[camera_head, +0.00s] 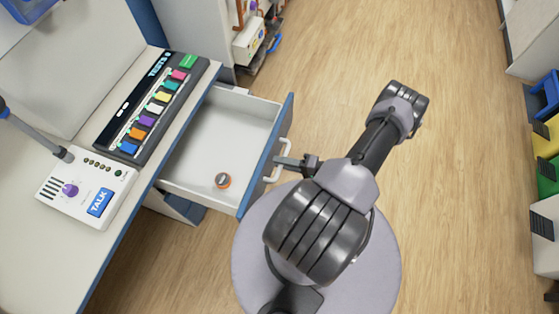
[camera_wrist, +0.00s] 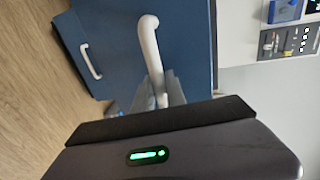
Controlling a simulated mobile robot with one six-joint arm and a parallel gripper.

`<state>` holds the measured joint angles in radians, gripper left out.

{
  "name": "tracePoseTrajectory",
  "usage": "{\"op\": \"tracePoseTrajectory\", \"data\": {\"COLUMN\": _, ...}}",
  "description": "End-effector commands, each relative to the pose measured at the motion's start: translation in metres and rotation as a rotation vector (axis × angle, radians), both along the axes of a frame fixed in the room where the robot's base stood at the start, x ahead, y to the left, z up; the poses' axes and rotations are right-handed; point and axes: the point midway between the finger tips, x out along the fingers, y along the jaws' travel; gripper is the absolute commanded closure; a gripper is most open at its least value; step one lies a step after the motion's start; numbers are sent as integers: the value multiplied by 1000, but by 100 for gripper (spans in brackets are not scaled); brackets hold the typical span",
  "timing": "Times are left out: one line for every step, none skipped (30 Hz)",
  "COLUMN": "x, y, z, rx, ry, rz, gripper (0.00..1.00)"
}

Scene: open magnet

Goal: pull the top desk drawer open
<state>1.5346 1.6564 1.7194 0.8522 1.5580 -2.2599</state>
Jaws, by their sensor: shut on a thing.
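The top desk drawer (camera_head: 232,130) stands pulled out from under the desk, with its white inside in view and a blue front panel (camera_head: 266,155). A small round orange-and-dark object (camera_head: 222,181) lies on the drawer floor. The white drawer handle (camera_head: 284,158) is on the outer face of the front. In the wrist view the white handle (camera_wrist: 150,45) rises from between my gripper's fingers (camera_wrist: 163,92); the fingertips are partly hidden.
The desk top (camera_head: 115,195) holds a button panel (camera_head: 150,108) and a talk box (camera_head: 88,190). Another blue front with a white handle (camera_wrist: 91,61) shows in the wrist view. Coloured bins (camera_head: 546,135) stand far right. The wooden floor right of my arm is clear.

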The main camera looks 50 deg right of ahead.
Motion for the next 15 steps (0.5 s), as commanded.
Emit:
{"op": "tracePoseTrajectory", "data": {"x": -1, "y": 0, "z": 0, "rx": 0, "ry": 0, "rz": 1, "gripper": 100}}
{"op": "tracePoseTrajectory", "data": {"x": -1, "y": 0, "z": 0, "rx": 0, "ry": 0, "rz": 1, "gripper": 100}}
{"op": "tracePoseTrajectory", "data": {"x": -1, "y": 0, "z": 0, "rx": 0, "ry": 0, "rz": 1, "gripper": 100}}
{"op": "tracePoseTrajectory", "data": {"x": -1, "y": 0, "z": 0, "rx": 0, "ry": 0, "rz": 1, "gripper": 100}}
{"op": "tracePoseTrajectory", "data": {"x": -1, "y": 0, "z": 0, "rx": 0, "ry": 0, "rz": 1, "gripper": 100}}
{"op": "tracePoseTrajectory", "data": {"x": -1, "y": 0, "z": 0, "rx": 0, "ry": 0, "rz": 1, "gripper": 100}}
{"op": "tracePoseTrajectory", "data": {"x": -1, "y": 0, "z": 0, "rx": 0, "ry": 0, "rz": 1, "gripper": 100}}
{"op": "tracePoseTrajectory", "data": {"x": -1, "y": 0, "z": 0, "rx": 0, "ry": 0, "rz": 1, "gripper": 100}}
{"op": "tracePoseTrajectory", "data": {"x": -1, "y": 0, "z": 0, "rx": 0, "ry": 0, "rz": 1, "gripper": 100}}
{"op": "tracePoseTrajectory", "data": {"x": -1, "y": 0, "z": 0, "rx": 0, "ry": 0, "rz": 1, "gripper": 100}}
{"op": "tracePoseTrajectory", "data": {"x": -1, "y": 0, "z": 0, "rx": 0, "ry": 0, "rz": 0, "gripper": 100}}
{"op": "tracePoseTrajectory", "data": {"x": -1, "y": 0, "z": 0, "rx": 0, "ry": 0, "rz": 0, "gripper": 100}}
{"op": "tracePoseTrajectory", "data": {"x": -1, "y": 0, "z": 0, "rx": 0, "ry": 0, "rz": 0, "gripper": 82}}
{"op": "tracePoseTrajectory", "data": {"x": -1, "y": 0, "z": 0, "rx": 0, "ry": 0, "rz": 0, "gripper": 76}}
{"op": "tracePoseTrajectory", "data": {"x": -1, "y": 0, "z": 0, "rx": 0, "ry": 0, "rz": 0, "gripper": 68}}
